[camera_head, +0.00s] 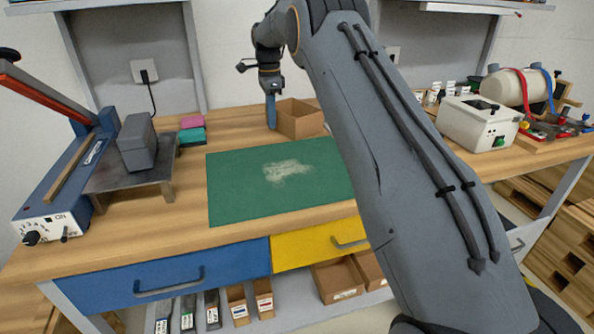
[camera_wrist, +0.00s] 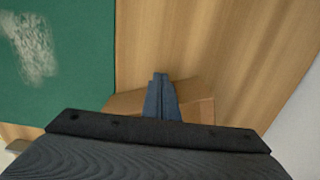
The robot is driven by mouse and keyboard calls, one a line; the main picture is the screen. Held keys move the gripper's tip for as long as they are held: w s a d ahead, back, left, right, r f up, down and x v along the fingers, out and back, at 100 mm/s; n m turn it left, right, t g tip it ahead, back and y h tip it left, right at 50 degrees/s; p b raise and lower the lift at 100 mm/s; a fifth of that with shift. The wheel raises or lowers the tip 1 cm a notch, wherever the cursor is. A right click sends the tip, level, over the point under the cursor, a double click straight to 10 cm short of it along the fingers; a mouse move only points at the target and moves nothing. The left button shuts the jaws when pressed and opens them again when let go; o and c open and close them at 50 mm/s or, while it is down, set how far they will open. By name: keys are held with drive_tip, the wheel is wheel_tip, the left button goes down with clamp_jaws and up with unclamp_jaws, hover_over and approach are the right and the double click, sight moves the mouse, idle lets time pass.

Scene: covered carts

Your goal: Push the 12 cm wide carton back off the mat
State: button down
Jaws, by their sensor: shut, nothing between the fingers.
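The open brown carton (camera_head: 307,122) stands on the wooden bench at the back edge of the green mat (camera_head: 235,190). Its near lower edge lies close to the mat's back edge; I cannot tell whether it still overlaps it. My gripper (camera_head: 271,126) points down at the carton's left side, its blue fingers shut and empty. In the wrist view the fingers (camera_wrist: 160,76) cover the middle of the carton (camera_wrist: 196,108), and the dark gripper body hides its lower part. The mat (camera_wrist: 80,60) fills the upper left there. Contact between fingers and carton cannot be told.
Pink and teal blocks (camera_head: 192,130) sit left of the carton. A grey-blue press (camera_head: 125,165) stands at the left, a white machine (camera_head: 478,122) at the right. The mat holds only a pale smudge. My arm hides the bench right of the carton.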

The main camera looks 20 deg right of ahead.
drive_tip(key=shift+s+r+p, duration=0.15)
drive_tip(key=shift+s+p, duration=0.35)
drive_tip(key=shift+p, duration=0.1)
drive_tip(key=shift+s+p, duration=1.35)
drive_tip(key=shift+s, duration=0.2)
wheel_tip(320, 180, up, 8)
drive_tip(key=p, duration=0.3)
